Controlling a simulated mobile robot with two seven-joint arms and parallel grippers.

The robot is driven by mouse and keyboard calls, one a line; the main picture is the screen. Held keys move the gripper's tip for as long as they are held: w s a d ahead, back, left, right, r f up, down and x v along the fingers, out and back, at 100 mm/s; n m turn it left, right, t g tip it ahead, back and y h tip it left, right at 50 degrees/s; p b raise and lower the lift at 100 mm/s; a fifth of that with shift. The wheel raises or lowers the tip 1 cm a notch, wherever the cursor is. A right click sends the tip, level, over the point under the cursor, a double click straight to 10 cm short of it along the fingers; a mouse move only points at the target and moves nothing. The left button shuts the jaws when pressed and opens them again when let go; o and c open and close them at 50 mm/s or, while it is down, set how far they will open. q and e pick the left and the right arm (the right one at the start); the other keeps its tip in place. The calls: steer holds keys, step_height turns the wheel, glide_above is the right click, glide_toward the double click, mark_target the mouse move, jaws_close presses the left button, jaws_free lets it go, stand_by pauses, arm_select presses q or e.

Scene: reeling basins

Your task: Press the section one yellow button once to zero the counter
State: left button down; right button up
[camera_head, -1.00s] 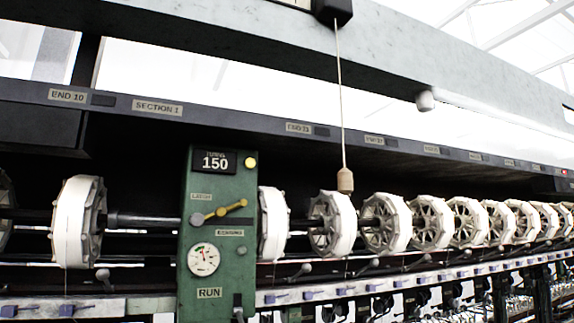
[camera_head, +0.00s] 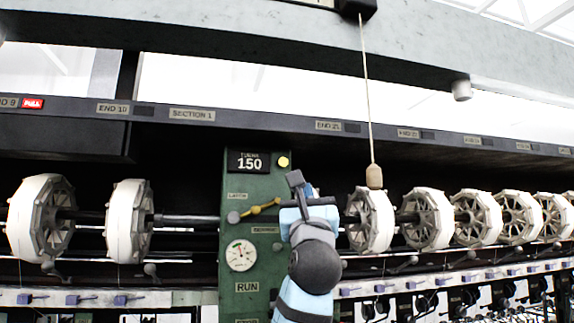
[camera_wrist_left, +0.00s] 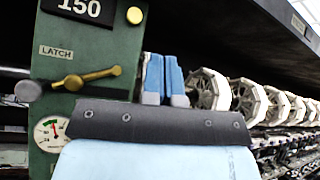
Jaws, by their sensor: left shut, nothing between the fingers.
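The yellow button (camera_head: 284,162) is a small round button at the top right of the green panel (camera_head: 240,210), beside the black counter display (camera_head: 249,162) that reads 150. In the left wrist view the yellow button (camera_wrist_left: 134,15) is near the top, above and left of my fingers. My left gripper (camera_head: 297,182) is in front of the panel's right edge, a little below the button and apart from it. Its blue fingers (camera_wrist_left: 165,80) are shut and empty in the left wrist view. My right gripper is not in view.
A brass latch lever (camera_head: 258,209) and a round gauge (camera_head: 241,255) are on the panel below the display. White reels (camera_head: 372,220) line the machine to the right. A cord with a wooden handle (camera_head: 374,176) hangs right of my gripper.

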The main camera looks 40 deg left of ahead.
mark_target(285, 159)
arm_select(q)
steer(key=s+r+n+t+h, duration=0.1)
steer(key=s+r+h, duration=0.1)
steer(key=r, duration=0.6)
steer(key=shift+s+d+r+t+h, duration=0.3)
steer(key=shift+s+h, duration=0.1)
steer(key=shift+s, duration=0.4)
steer(key=shift+a, duration=0.15)
steer(key=shift+w+a, duration=1.45)
steer(key=shift+a, duration=0.15)
steer(key=shift+w+a, duration=1.4)
steer(key=shift+a, duration=0.2)
steer(key=shift+a+p, duration=0.1)
steer(key=shift+p, duration=0.2)
steer(key=shift+w+a, duration=0.25)
steer(key=shift+w, duration=0.05)
